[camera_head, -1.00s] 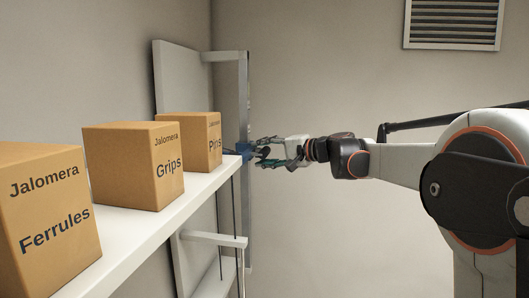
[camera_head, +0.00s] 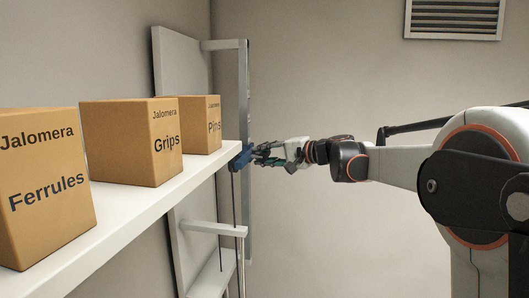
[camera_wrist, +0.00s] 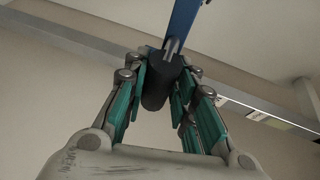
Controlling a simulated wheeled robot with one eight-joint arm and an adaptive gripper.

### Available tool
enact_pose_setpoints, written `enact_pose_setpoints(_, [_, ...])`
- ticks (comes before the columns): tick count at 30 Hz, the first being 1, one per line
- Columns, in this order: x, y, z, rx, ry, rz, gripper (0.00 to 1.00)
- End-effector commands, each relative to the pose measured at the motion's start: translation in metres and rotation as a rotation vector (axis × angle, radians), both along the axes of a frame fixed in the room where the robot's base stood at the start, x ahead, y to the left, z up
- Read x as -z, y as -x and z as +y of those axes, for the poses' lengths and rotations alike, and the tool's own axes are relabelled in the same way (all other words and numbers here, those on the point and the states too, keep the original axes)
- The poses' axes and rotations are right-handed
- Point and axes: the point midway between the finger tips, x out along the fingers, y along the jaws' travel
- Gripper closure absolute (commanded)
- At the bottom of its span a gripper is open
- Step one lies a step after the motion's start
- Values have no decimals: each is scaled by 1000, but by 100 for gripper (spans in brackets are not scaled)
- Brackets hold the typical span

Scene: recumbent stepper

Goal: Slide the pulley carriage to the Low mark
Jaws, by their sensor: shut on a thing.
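The pulley carriage (camera_head: 240,158) is a small blue block on a tall grey upright rail (camera_head: 246,95), just past the far end of the shelf. My gripper (camera_head: 262,155) reaches in from the right and is shut at the carriage. In the wrist view, the green-padded fingers of my gripper (camera_wrist: 156,90) are closed around a dark cylindrical handle (camera_wrist: 155,88). A blue arm (camera_wrist: 183,22) of the carriage runs up from that handle. Small pale labels (camera_wrist: 250,112) sit along the rail in the wrist view, too small to read. No Low mark can be made out.
A white shelf (camera_head: 150,205) at left holds boxes marked Ferrules (camera_head: 45,180), Grips (camera_head: 135,140) and Pins (camera_head: 205,122). Its far end is close to the carriage. A pale frame arm (camera_head: 212,229) and dark cables are below.

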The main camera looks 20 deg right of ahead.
Motion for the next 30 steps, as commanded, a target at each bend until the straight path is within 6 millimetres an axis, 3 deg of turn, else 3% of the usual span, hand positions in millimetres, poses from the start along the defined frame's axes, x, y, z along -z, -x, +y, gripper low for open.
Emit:
enact_pose_setpoints(1, [12,0,0,-1,6,-1,100])
enact_pose_setpoints(3, [17,0,0,-1,6,-2,100])
enact_pose_setpoints(12, [19,1,0,-4,10,0,100])
enact_pose_setpoints(13, [19,1,0,-4,10,0,69])
enact_pose_setpoints(15, [19,1,0,-5,10,1,57])
enact_pose_setpoints(24, [16,2,-2,-1,5,0,57])
enact_pose_setpoints(30, [11,21,-19,2,4,0,57])
